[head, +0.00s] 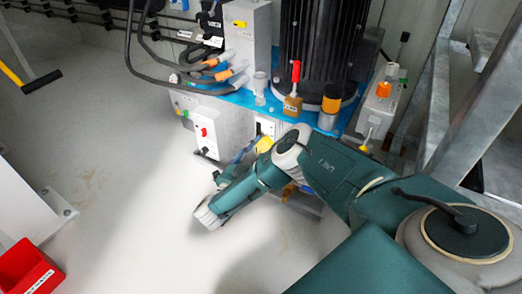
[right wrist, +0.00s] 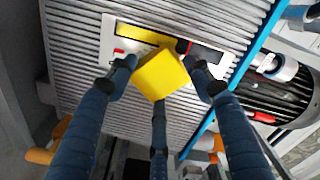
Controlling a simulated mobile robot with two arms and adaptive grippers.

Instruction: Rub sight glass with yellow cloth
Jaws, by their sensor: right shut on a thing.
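In the right wrist view, my right gripper (right wrist: 163,78) is shut on the yellow cloth (right wrist: 160,76), which looks like a yellow block between its dark blue fingers. Just beyond it is a white plate with a long framed window (right wrist: 143,35), yellow at left and dark at right, which appears to be the sight glass. The cloth covers part of this plate; whether they touch I cannot tell. In the head view, the cloth (head: 264,144) shows beside my right gripper (head: 250,154), low at the pump's front. The sight glass cannot be made out there. My left gripper is not in view.
A white box (head: 203,130) with a red switch is left of the gripper. A red bin (head: 28,268) is at lower left. Floor between is clear.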

